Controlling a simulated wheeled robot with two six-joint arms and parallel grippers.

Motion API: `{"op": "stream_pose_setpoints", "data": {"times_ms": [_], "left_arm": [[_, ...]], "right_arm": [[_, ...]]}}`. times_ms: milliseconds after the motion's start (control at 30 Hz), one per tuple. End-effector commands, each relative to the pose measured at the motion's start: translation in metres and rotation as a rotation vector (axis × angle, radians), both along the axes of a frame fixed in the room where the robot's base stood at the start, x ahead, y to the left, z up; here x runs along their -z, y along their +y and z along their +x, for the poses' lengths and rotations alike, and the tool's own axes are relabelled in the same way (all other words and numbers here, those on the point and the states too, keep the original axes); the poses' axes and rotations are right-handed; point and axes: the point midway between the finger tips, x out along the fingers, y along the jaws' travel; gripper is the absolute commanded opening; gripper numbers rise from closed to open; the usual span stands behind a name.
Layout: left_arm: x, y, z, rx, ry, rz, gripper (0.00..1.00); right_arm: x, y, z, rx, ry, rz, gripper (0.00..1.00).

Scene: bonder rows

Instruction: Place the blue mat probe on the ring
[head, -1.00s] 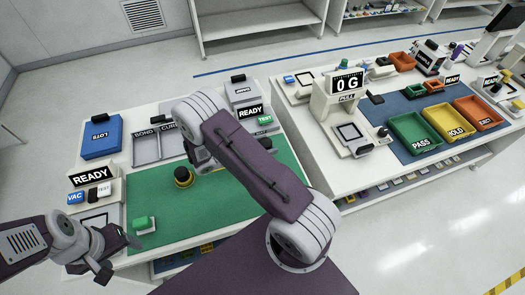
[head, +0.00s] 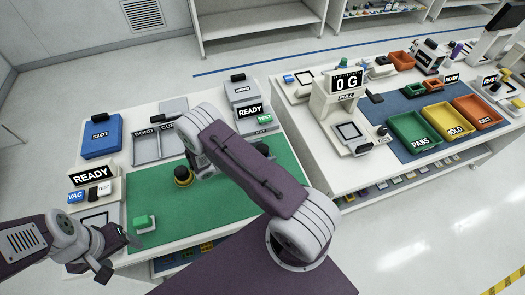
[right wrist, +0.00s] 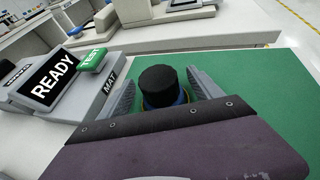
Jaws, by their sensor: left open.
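The blue mat probe (right wrist: 160,88) has a black knob over a blue base, with a thin yellow edge low around it. I cannot tell whether that edge is a ring on the mat or part of the probe. In the right wrist view it stands upright between the fingers of my right gripper (right wrist: 165,95), which look open with small gaps at both sides. In the head view its black top (head: 262,149) shows beside my arm, which hides most of the right gripper. My left gripper (head: 119,256) is open and empty at the near left.
A black-and-yellow knob (head: 183,176) and a green block (head: 145,223) stand on the green mat (head: 165,205). The MAT tester (right wrist: 60,80) showing READY is close to the left of the probe. Grey BOND and CURE trays (head: 146,150) lie behind.

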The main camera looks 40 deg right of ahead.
Motion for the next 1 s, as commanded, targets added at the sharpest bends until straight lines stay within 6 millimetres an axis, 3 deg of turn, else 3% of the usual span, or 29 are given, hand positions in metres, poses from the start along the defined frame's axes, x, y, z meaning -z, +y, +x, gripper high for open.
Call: {"op": "stream_pose_setpoints", "data": {"times_ms": [333,700,833,1000], "left_arm": [[-0.004,0.0,0.0,0.0,0.0,0.0,0.67],[0.014,0.0,0.0,0.0,0.0,0.0,0.67],[0.016,0.0,0.0,0.0,0.0,0.0,0.67],[0.016,0.0,0.0,0.0,0.0,0.0,0.67]], "right_arm": [[-0.006,0.003,0.001,-0.001,-0.002,0.0,0.74],[-0.037,0.086,0.004,-0.004,-0.004,0.001,0.74],[-0.046,0.103,0.005,-0.002,-0.002,0.0,0.74],[-0.05,0.111,0.005,0.0,0.0,0.0,0.74]]}}
